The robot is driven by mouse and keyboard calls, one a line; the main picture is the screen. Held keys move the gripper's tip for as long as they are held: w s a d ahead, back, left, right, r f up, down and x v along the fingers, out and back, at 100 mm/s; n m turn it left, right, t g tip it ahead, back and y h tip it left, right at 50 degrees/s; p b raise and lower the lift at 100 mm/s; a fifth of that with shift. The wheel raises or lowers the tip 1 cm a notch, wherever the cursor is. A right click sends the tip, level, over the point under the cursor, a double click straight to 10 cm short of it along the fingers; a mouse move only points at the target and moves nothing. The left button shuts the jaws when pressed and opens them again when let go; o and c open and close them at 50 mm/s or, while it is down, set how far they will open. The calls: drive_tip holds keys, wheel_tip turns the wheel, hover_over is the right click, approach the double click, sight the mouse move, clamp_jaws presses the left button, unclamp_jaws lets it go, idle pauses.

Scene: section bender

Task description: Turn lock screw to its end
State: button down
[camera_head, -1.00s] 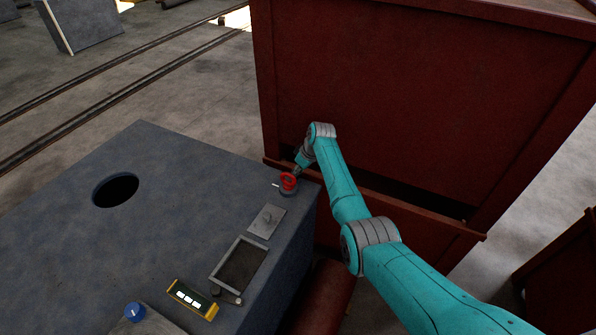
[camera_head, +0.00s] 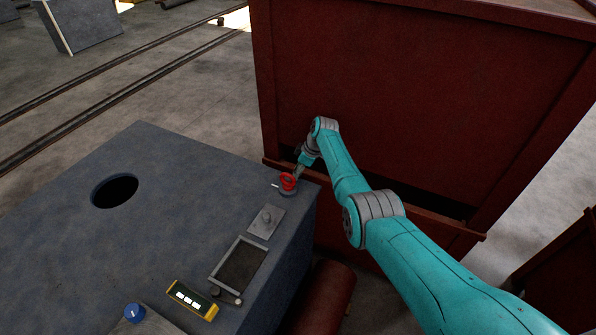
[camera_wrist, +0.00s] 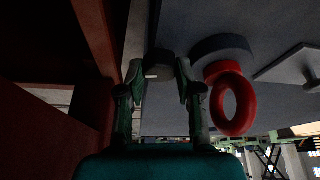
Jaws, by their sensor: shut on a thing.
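The lock screw sits at the far right corner of the grey machine top. Its red ring (camera_head: 288,181) stands on a round grey base, with a small white mark to its left. In the wrist view the red ring (camera_wrist: 233,103) is right of my fingers, against a grey disc. My gripper (camera_wrist: 160,68) has its two fingers apart around a dark round piece with a white mark. I take this piece as part of the lock screw, but the dark view hides how it joins the ring. In the head view my gripper (camera_head: 297,174) is small and partly hidden at the ring.
A tall dark red cabinet (camera_head: 400,90) stands close behind my arm. The machine top (camera_head: 190,220) has a round hole (camera_head: 115,190), a grey plate (camera_head: 266,222), a dark framed panel (camera_head: 240,265), a yellow-edged display (camera_head: 192,298) and a blue knob (camera_head: 135,312).

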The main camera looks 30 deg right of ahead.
drive_tip(key=c, duration=0.8)
unclamp_jaws()
drive_tip(key=shift+o, duration=0.2)
wheel_tip(320, 180, up, 10)
